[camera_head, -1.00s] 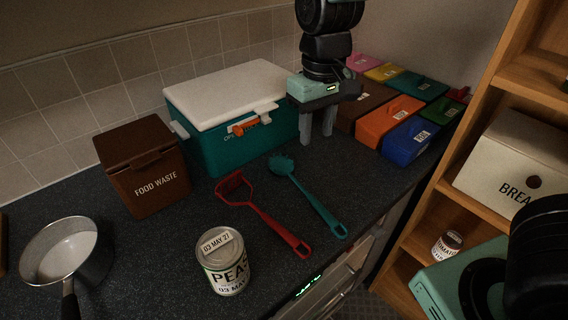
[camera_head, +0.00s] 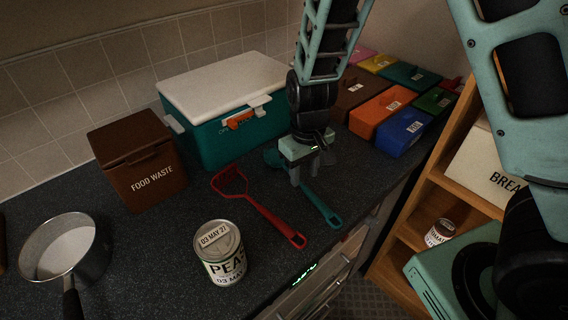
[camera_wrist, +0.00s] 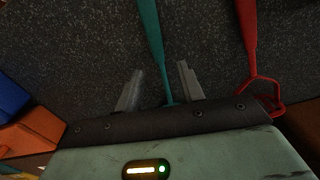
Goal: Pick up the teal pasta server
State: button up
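The teal pasta server (camera_head: 322,205) lies on the dark countertop, its looped handle end toward the front edge. My gripper (camera_head: 304,181) is above it, pointing down, and hides part of its head and neck in the head view. In the wrist view the gripper (camera_wrist: 160,88) is open, with its two fingers apart on either side of the server's teal handle (camera_wrist: 151,35). The fingers do not appear closed on it. I cannot tell the exact height of the fingertips above the counter.
A red masher (camera_head: 262,212) lies just left of the server. A can of peas (camera_head: 220,262), a pan (camera_head: 68,250), a food waste bin (camera_head: 140,170) and a teal cooler (camera_head: 215,140) stand further left. Orange (camera_head: 375,122) and blue (camera_head: 403,135) boxes stand right.

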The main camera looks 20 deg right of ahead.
aim_at(303, 185)
jog(key=shift+f, duration=1.5)
jog(key=shift+c, duration=0.2)
grip_shut()
jog(key=shift+r, duration=0.1)
